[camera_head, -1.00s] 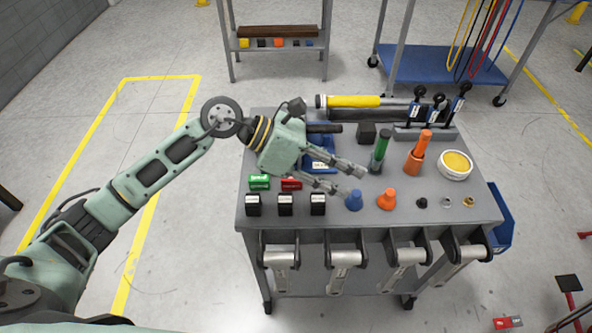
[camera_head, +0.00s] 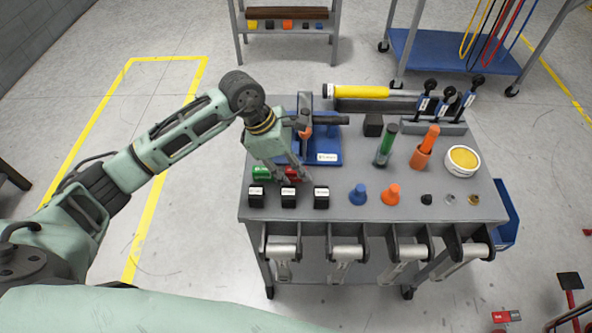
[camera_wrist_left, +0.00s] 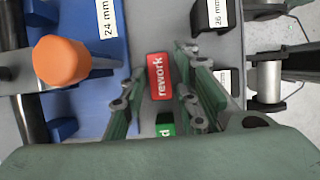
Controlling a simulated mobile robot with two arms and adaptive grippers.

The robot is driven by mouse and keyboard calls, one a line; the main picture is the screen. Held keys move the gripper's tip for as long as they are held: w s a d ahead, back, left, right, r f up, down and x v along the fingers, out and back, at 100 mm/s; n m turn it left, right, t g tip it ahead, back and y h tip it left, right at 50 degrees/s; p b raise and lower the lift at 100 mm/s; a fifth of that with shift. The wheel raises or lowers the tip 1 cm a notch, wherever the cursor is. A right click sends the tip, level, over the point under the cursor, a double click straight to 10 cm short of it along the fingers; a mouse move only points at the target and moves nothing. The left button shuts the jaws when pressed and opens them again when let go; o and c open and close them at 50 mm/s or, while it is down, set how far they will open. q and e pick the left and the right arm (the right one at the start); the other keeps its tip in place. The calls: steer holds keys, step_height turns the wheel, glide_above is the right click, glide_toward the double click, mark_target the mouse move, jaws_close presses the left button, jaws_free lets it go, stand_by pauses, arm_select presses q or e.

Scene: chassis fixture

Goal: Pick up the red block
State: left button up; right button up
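The red block (camera_head: 293,174) lies on the grey cart top, just right of the green block (camera_head: 262,173). In the left wrist view the red block (camera_wrist_left: 159,76) carries a white "rework" label and sits between the open fingers of my left gripper (camera_wrist_left: 157,72). In the head view my left gripper (camera_head: 292,172) points down over the red block and partly covers it. The fingers stand apart on both sides of the block; contact is not clear. The green block (camera_wrist_left: 165,125) shows partly below it in the wrist view. My right gripper is not in view.
Several black labelled blocks (camera_head: 289,197) stand in front of the red block. A blue fixture (camera_head: 328,147) with an orange-tipped clamp (camera_wrist_left: 62,62) is close behind.

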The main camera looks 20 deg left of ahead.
arm_select(q)
steer(key=shift+d+f, duration=0.1)
steer(key=shift+f, duration=0.1)
jaws_close()
